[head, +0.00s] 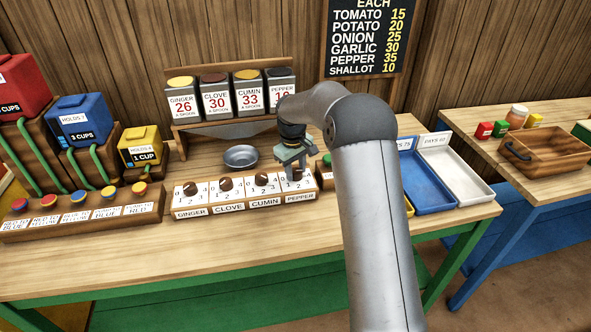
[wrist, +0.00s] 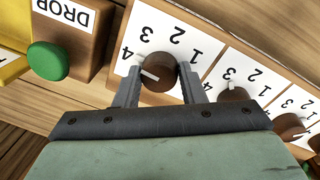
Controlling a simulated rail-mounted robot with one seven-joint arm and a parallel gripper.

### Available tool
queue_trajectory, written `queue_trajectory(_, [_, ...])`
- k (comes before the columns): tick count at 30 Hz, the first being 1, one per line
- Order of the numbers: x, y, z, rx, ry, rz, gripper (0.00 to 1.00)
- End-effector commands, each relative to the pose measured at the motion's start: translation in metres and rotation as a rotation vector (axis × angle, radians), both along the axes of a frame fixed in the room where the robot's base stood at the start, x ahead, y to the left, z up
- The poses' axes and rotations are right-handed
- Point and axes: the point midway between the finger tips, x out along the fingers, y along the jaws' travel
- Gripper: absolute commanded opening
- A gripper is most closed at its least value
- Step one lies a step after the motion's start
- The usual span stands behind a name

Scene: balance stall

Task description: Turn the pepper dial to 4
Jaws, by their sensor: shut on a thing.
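The pepper dial (wrist: 158,72) is a round brown knob with a pale pointer mark, on a white plate with printed numbers. In the wrist view the mark lies on the knob's left side, the side where the 4 is printed; I cannot tell its exact setting. My gripper (wrist: 160,80) is shut on the knob, a finger on each side. In the head view my gripper (head: 293,172) points down at the pepper plate (head: 299,197), the rightmost of the dial row, and hides most of the knob.
The clove dial (head: 225,184) and ginger dial (head: 190,188) are to the left, with the cumin dial (wrist: 232,95) closest. A green button (wrist: 48,60) marked DROP is beside the pepper plate. A metal bowl (head: 241,157) stands behind the dials, under the spice shelf.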

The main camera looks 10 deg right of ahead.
Motion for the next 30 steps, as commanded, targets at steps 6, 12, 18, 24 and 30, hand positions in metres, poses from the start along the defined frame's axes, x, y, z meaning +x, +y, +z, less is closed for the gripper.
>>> queue_trajectory(6, [-0.0006,-0.0010,-0.0006,0.000,0.002,0.074,0.14])
queue_trajectory(12, [-0.0007,-0.0010,-0.0006,0.000,0.002,0.101,0.14])
queue_trajectory(18, [-0.0007,-0.0010,-0.0007,0.000,0.003,0.105,0.14])
queue_trajectory(24, [-0.0006,-0.0010,-0.0007,-0.001,0.002,0.104,0.42])
queue_trajectory(30, [-0.0004,-0.0007,-0.0005,-0.001,0.001,0.103,0.58])
